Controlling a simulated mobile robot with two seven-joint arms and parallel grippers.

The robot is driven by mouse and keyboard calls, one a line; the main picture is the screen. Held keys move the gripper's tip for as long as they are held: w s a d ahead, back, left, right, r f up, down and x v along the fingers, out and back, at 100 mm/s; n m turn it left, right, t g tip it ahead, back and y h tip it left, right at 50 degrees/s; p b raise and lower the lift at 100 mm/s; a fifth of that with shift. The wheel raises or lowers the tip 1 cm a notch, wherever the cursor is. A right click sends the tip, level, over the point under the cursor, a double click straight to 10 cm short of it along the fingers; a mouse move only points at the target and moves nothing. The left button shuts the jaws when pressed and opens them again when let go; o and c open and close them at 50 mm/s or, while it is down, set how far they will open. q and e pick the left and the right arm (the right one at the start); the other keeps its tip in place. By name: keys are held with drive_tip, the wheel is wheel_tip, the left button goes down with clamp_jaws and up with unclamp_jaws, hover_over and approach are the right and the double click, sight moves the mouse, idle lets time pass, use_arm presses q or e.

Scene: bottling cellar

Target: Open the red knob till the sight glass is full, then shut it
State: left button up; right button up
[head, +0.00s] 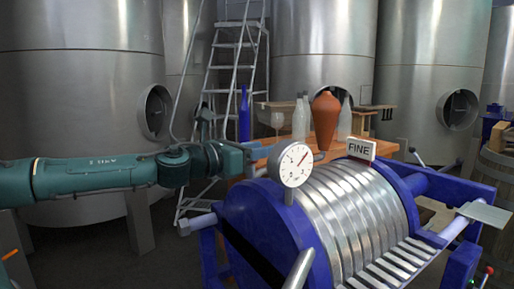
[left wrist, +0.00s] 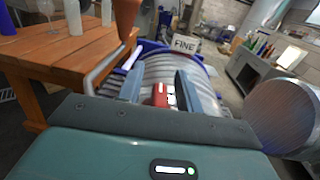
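My left gripper (head: 250,150) reaches in from the left in the head view, just behind and left of a white round gauge (head: 296,164) on the blue-ended metal drum (head: 355,210). In the left wrist view its two fingers (left wrist: 160,88) stand apart. A small red piece (left wrist: 160,94) with a white part beside it shows between them, with gaps at the sides; it may be the red knob. I cannot tell whether the fingers touch it. A small red ball (head: 489,270) shows at the lower right. I cannot make out the sight glass. My right gripper is not in view.
A wooden table (left wrist: 62,52) with bottles and a brown jar (head: 325,120) stands behind the drum. A FINE sign (head: 361,149) sits on top of the drum. A ladder (head: 237,60) and large steel tanks (head: 85,70) fill the back.

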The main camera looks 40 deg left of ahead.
use_arm(q)
clamp_jaws()
idle(0.4)
